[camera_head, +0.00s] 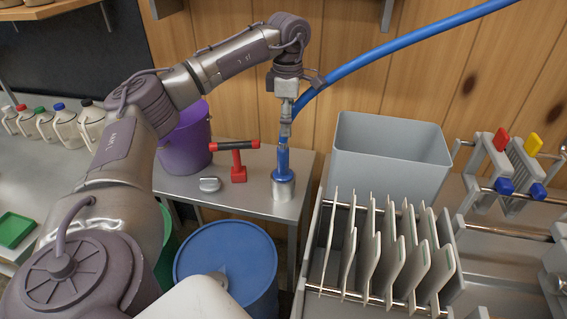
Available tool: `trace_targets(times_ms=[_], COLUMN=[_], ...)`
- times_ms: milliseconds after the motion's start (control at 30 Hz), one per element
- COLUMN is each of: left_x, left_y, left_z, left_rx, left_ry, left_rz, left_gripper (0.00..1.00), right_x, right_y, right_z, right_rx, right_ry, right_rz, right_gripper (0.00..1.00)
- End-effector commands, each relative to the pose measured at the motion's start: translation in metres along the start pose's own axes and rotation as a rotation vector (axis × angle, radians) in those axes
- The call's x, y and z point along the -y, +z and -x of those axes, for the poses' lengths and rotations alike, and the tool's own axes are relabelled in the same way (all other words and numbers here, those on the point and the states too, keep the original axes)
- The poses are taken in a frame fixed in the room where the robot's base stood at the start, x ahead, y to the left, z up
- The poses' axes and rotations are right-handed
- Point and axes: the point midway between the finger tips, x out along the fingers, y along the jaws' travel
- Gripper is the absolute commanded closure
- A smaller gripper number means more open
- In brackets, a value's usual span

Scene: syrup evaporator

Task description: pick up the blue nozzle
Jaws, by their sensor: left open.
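The blue nozzle (283,161) stands upright in a round metal holder (284,188) on the small metal side table. A blue hose (385,50) curves from near the nozzle's top up to the upper right. My left arm reaches over from the left, and its left gripper (286,124) points straight down at the top of the nozzle. The gripper is open; its fingers are small here, and I cannot tell whether they touch the nozzle. My right gripper is not in view.
On the side table (252,200) are a red T-handled tool (238,168), a grey knob-like piece (210,184) and a purple bucket (186,142). A blue drum (226,255) stands in front. A grey bin (390,150) and a rack of plates (385,250) are close on the right.

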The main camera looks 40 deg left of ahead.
Motion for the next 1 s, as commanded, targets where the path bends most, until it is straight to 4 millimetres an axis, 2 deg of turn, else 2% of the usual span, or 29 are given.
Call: trace_targets(times_ms=[33, 133, 433, 700, 1000], left_x=[0.001, 0.000, 0.001, 0.003, 0.003], left_y=[-0.001, -0.001, -0.004, -0.009, -0.008], left_z=[-0.011, -0.027, -0.052, -0.089, -0.094], left_rx=[-0.003, -0.001, -0.001, 0.000, 0.001], left_ry=[-0.003, -0.002, -0.001, -0.002, 0.000], left_rz=[0.001, 0.001, 0.000, 0.001, 0.001], left_gripper=[0.37, 0.37, 0.37, 0.37, 0.37], right_x=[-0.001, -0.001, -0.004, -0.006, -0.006], right_y=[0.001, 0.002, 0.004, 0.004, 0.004], right_z=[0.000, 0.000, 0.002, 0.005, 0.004], right_rx=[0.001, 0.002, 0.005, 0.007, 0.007], right_ry=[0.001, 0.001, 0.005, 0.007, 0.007], right_rz=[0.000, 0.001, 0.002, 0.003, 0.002], right_gripper=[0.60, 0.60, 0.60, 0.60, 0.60])
